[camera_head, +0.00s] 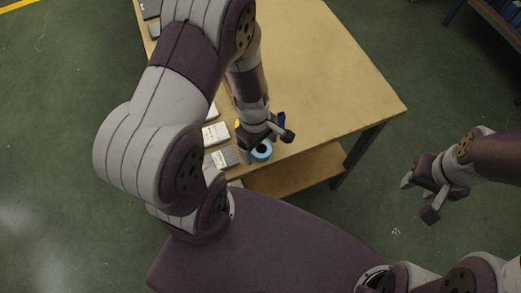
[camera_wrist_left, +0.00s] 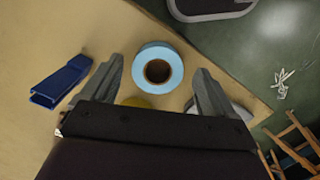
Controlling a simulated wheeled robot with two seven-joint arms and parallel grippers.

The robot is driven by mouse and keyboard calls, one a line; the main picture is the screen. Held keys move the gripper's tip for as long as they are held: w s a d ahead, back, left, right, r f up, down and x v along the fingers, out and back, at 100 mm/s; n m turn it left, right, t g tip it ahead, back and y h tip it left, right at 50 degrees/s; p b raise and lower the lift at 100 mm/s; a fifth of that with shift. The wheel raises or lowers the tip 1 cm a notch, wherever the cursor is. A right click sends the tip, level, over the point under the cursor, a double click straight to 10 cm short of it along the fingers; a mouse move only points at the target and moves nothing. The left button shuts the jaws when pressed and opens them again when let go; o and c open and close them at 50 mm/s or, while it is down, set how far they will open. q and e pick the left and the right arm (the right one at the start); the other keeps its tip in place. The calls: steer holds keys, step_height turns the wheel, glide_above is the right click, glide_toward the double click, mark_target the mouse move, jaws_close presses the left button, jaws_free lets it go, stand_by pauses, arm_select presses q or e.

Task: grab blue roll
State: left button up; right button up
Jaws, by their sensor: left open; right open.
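The blue roll (camera_head: 262,151) is a light blue ring with a dark hollow core, lying flat on the wooden table (camera_head: 330,90) near its front edge. In the left wrist view the blue roll (camera_wrist_left: 158,69) lies between and just beyond the two fingertips. My left gripper (camera_head: 265,138) is over it, open and empty; its spread fingers also show in the left wrist view (camera_wrist_left: 158,82). In the head view the gripper partly covers the roll. My right gripper (camera_head: 418,197) is open and empty, off to the right of the table, over the floor.
A dark blue stapler-like object (camera_wrist_left: 62,81) lies left of the roll. A yellow round object (camera_wrist_left: 138,101) is partly hidden by my gripper. White and grey boxes (camera_head: 215,133) line the table's left edge. The table's right side is clear.

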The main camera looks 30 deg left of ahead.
arm_select(q)
steer(key=shift+f, duration=0.35)
steer(key=shift+w+d, duration=0.2)
steer(key=shift+s, duration=0.1)
steer(key=c, duration=1.2)
steer(key=shift+o, duration=0.2)
